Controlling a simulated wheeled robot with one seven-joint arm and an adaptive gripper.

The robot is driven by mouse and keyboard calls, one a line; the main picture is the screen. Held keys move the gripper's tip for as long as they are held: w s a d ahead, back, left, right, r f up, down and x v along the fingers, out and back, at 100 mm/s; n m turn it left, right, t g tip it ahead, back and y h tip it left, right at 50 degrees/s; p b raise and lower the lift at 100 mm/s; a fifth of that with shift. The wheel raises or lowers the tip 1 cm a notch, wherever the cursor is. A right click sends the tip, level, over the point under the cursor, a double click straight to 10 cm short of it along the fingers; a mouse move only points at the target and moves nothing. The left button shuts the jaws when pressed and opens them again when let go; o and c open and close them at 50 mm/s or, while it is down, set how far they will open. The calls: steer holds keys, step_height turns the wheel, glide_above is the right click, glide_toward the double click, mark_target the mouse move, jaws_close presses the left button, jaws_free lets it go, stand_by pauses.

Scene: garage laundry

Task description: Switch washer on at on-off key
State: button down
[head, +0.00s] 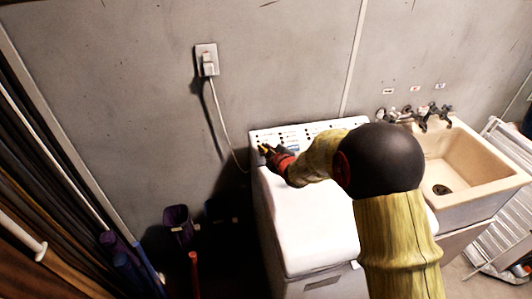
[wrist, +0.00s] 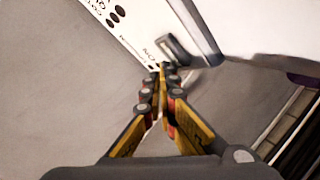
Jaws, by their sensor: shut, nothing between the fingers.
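The white washer (head: 300,225) stands against the grey wall, with its control panel (head: 262,136) along the back edge of its top. In the wrist view the panel (wrist: 122,22) shows printed text and several dark round keys. A dark raised key (wrist: 177,48) with small lettering beside it sits near the panel's end. My gripper (head: 263,149) is at the left end of the panel. In the wrist view my gripper (wrist: 163,68) is shut and empty, its tips just below the raised key. I cannot tell whether they touch it.
A wall outlet (head: 207,60) with a plugged-in cord (head: 222,120) is behind the washer. A beige sink (head: 465,170) with taps stands at the right. Dark bins (head: 178,222) and poles stand on the left.

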steer(key=shift+f+b, duration=0.25)
steer(key=shift+b, duration=0.1)
stand_by(0.5)
steer(key=shift+w+f, duration=0.15)
steer(key=shift+w+f+b, duration=0.1)
steer(key=shift+f+b, duration=0.3)
steer(key=shift+b, duration=0.3)
stand_by(0.5)
steer(key=shift+f, duration=0.3)
stand_by(0.6)
steer(key=shift+r, duration=0.15)
steer(key=shift+s+r, duration=0.3)
steer(key=shift+r, duration=0.45)
steer(key=shift+r, duration=0.15)
steer(key=shift+s+r+p, duration=0.15)
steer(key=shift+r+p, duration=0.25)
steer(key=shift+r, duration=0.1)
steer(key=shift+s+d+r+p, duration=0.1)
steer(key=shift+s+r+p, duration=0.3)
steer(key=shift+r, duration=0.45)
steer(key=shift+s+d+r+p, duration=0.1)
steer(key=shift+s+r+p, duration=0.25)
steer(key=shift+r, duration=0.5)
